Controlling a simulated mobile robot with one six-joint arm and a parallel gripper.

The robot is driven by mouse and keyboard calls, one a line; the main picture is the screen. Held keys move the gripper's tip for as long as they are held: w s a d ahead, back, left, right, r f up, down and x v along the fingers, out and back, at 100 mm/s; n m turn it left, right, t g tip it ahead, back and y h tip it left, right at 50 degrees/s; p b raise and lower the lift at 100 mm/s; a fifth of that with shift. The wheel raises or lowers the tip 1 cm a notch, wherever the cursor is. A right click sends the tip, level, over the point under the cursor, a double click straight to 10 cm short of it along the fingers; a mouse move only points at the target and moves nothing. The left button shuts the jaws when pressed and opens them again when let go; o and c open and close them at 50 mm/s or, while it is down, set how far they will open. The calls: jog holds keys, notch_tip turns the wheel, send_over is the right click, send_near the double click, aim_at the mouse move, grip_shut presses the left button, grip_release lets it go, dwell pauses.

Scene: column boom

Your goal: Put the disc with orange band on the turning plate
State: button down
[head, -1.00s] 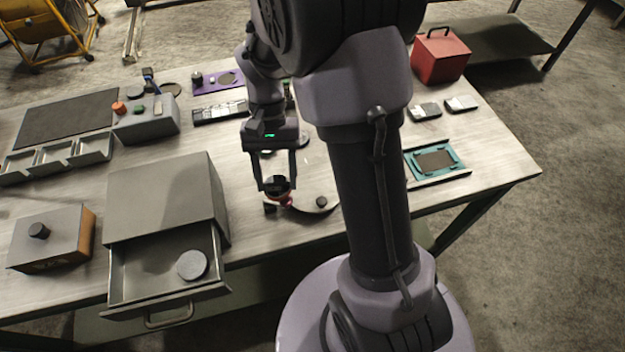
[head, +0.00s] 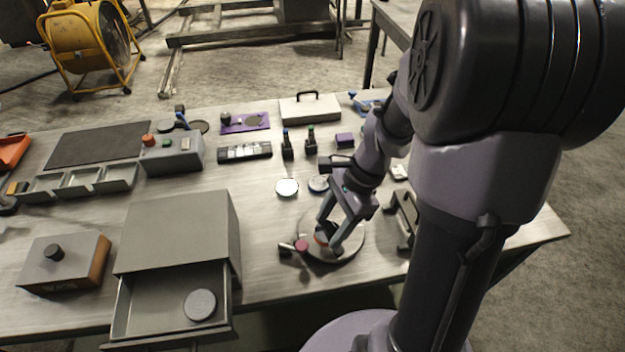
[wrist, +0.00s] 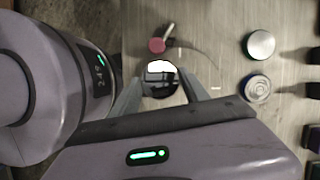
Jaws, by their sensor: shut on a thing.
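My gripper (head: 330,238) is shut on a disc with an orange band (head: 321,238), low over the turning plate (head: 347,249). The plate is a round, pale disc on the table, right of the open drawer. In the wrist view the held disc (wrist: 160,80) shows a mirror-like top between the two fingers (wrist: 160,88). The fingers hide part of the plate and the disc's underside, so I cannot tell whether the disc touches the plate. A red-ended knob (head: 301,246) sits at the plate's left edge; it also shows in the wrist view (wrist: 157,45).
Two silver discs (head: 287,187) (head: 318,183) lie behind the plate. Another grey disc (head: 200,305) lies in the open drawer (head: 150,308) at front left. A dark bracket (head: 404,220) stands close right of the plate. A button box (head: 172,153) stands farther back left.

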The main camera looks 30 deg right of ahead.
aim_at(334, 218)
jog(key=w+d, duration=0.3)
jog(key=shift+w+f+b, duration=0.3)
jog(key=shift+f+b, duration=0.1)
notch_tip(334, 218, down, 4)
jog(key=shift+r+b, duration=0.25)
jog(key=shift+b, duration=0.85)
jog(key=shift+r, duration=0.2)
jog(key=shift+f, duration=0.15)
jog(key=c, duration=0.6)
grip_release()
jog(key=shift+o, duration=0.2)
